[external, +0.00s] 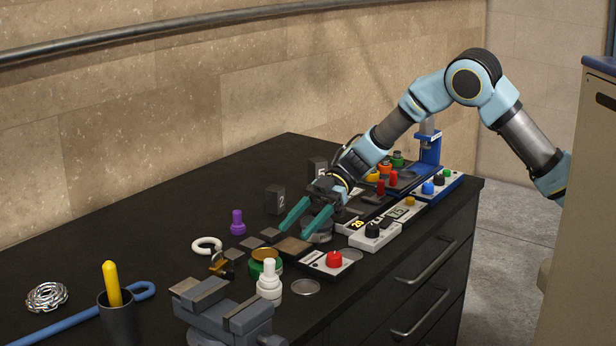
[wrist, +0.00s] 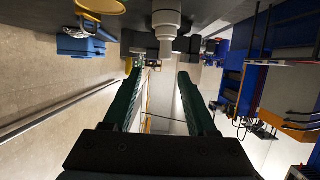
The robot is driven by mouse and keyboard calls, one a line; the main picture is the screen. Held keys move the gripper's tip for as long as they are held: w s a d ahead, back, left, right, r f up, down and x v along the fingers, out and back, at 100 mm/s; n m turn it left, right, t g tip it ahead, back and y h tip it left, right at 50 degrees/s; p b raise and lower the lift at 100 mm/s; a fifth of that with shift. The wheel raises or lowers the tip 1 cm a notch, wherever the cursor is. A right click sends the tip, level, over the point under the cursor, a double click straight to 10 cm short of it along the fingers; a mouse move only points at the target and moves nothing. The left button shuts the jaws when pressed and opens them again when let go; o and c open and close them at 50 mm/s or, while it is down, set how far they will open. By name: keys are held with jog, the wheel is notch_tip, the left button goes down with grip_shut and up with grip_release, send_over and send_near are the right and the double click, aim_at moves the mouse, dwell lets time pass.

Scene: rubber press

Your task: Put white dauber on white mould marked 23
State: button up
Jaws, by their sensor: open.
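The white dauber (external: 268,281) stands upright on the dark bench, just behind the grey vise. In the wrist view a pale, stepped, nozzle-shaped thing (wrist: 167,28) shows upside down beyond the fingertips; it looks like the dauber. My gripper (external: 292,237) has two green fingers spread apart with nothing between them, to the upper right of the dauber and apart from it. The fingers also show open in the wrist view (wrist: 160,72). A white mould block (external: 375,238) with a black knob lies right of my gripper. I cannot read a 23 on any block.
The grey vise (external: 228,312) is close in front of the dauber. A green-and-gold tin (external: 266,267), a red-knobbed block (external: 333,264) and a round metal lid (external: 305,287) crowd around it. A purple dauber (external: 237,222) stands behind.

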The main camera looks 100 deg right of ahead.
jog(key=w+a+r+m+t+h, duration=0.2)
jog(key=w+r+m+t+h, duration=0.1)
jog(key=w+h, duration=0.15)
jog(key=s+a+f+m+g+h, duration=0.1)
jog(key=s+a, duration=0.4)
jog(key=s, duration=0.5)
jog(key=s+a+f+m+g+h, duration=0.2)
jog(key=s+a+f+g, duration=0.3)
jog(key=s, duration=0.6)
jog(key=s+a+f+m+g+h, duration=0.2)
jog(key=s+a+f+m+g, duration=0.1)
jog(key=s, duration=0.8)
jog(key=a+m+g, duration=0.1)
jog(key=a+g, duration=0.1)
jog(key=shift+s+a+f, duration=0.15)
jog(key=shift+a+f, duration=0.25)
